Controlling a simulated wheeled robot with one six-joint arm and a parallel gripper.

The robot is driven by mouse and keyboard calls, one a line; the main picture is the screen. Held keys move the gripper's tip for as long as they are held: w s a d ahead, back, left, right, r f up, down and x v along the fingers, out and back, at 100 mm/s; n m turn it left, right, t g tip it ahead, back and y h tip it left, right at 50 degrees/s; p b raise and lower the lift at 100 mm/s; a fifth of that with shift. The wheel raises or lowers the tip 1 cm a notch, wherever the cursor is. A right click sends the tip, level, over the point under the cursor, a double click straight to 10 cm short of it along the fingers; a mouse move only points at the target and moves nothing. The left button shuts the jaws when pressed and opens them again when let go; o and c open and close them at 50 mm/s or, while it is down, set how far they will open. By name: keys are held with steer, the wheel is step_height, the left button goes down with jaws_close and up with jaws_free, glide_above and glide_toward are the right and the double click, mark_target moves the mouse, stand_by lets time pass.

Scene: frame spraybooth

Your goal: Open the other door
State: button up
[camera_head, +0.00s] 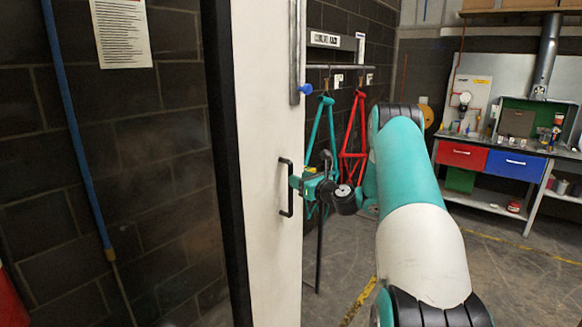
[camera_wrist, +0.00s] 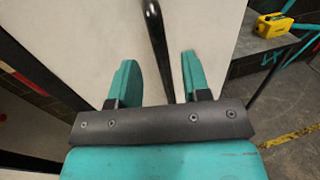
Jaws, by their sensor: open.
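A tall white door (camera_head: 262,120) with a dark left edge stands in the middle of the head view. A black vertical bar handle (camera_head: 290,206) is fixed on its face. My gripper (camera_head: 294,182) is at the handle, level with its middle. In the wrist view the two teal fingers (camera_wrist: 160,75) are apart and point at the white door face (camera_wrist: 90,35). The black handle (camera_wrist: 156,35) runs down into the space between them. I see no finger closed on it, and whether either touches it is unclear. The handle's lower part is hidden in the wrist view.
A blue pole (camera_head: 80,150) and a paper sheet (camera_head: 122,32) are left of the door. Teal (camera_head: 318,130) and red (camera_head: 352,140) bike frames hang behind my arm. A workbench (camera_head: 500,150) with drawers stands at right. Open floor (camera_head: 500,265) lies before it.

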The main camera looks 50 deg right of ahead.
steer(key=w, duration=0.1)
steer(key=w+p, duration=0.1)
steer(key=w, duration=0.3)
steer(key=shift+d+p, duration=0.3)
steer(key=shift+d, duration=0.05)
jaws_close()
